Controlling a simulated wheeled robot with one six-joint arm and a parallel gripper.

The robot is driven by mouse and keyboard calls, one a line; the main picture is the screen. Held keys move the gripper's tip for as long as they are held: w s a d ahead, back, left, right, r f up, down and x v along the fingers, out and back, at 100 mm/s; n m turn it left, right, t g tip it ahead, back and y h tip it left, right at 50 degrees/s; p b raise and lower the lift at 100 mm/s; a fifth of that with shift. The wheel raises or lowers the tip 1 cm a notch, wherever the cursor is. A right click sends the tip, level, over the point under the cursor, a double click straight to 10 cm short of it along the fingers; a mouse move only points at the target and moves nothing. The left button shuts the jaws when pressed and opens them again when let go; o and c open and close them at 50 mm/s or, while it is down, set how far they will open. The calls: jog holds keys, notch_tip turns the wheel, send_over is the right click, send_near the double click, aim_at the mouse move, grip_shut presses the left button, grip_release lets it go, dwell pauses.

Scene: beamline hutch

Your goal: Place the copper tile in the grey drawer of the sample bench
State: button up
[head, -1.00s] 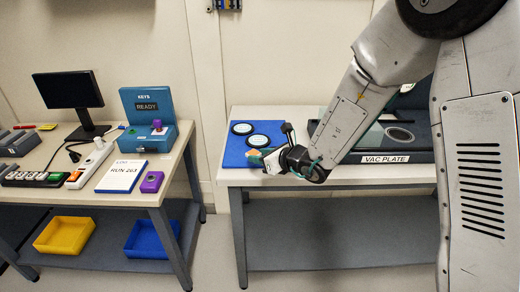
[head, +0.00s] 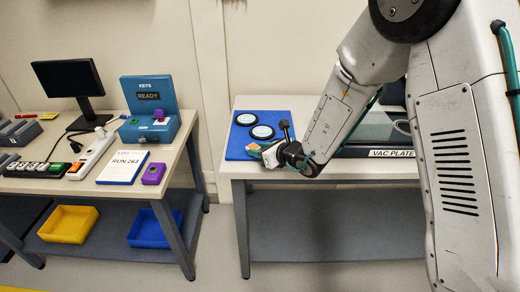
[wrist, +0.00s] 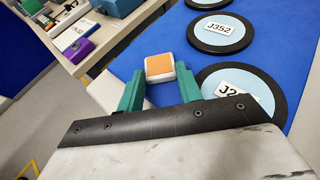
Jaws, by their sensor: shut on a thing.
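The copper tile (wrist: 161,68) is a small square block with an orange-copper top and pale sides. My gripper (wrist: 158,78) is shut on it, with the tile between the teal fingertips. I cannot tell how far the tile is above the mat. I cannot make out a grey drawer in either view.
A dark VAC PLATE tray (head: 390,153) stands to the right, partly behind my arm. The left bench holds a monitor (head: 68,77), a blue key box (head: 150,130) and a power strip (head: 92,154). Floor shows between the benches.

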jog(key=o, duration=1)
jog(key=shift+a, duration=0.1)
jog(key=shift+c, duration=0.2)
jog(key=v, duration=1.2)
